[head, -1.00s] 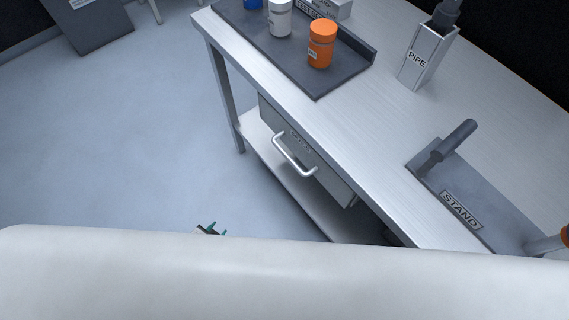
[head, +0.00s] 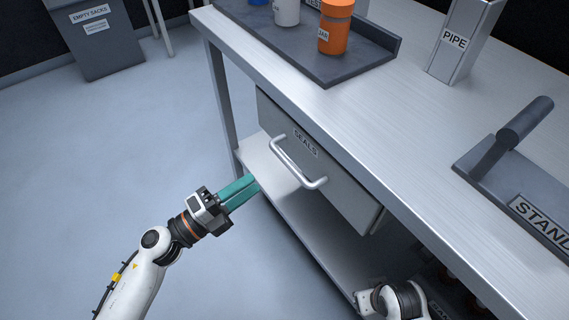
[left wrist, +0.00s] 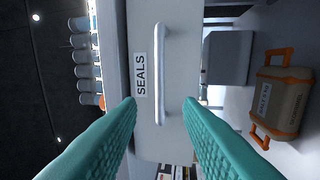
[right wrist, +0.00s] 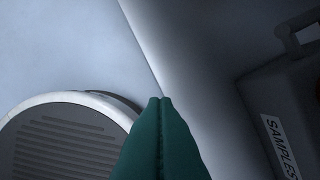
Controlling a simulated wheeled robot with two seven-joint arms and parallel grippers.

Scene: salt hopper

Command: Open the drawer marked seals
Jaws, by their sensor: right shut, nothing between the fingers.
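The grey drawer (head: 347,188) marked SEALS hangs under the worktop, and its front looks shut. Its pale bar handle (head: 298,165) runs along the front below the label (head: 305,143). My left gripper (head: 254,184) is in front of the drawer, left of the handle and apart from it. In the left wrist view its green fingers (left wrist: 160,105) are spread, with the handle (left wrist: 161,70) ahead, in line with the gap between them. My right gripper (right wrist: 160,100) is shut and empty in the right wrist view; its fingers are not seen in the head view.
The steel worktop (head: 390,105) carries a dark tray (head: 330,72) with an orange jar (head: 336,28), a PIPE holder (head: 458,45) and a STAND plate (head: 520,195). A lower shelf (head: 310,225) lies under the drawer. A samples case (left wrist: 283,100) shows nearby.

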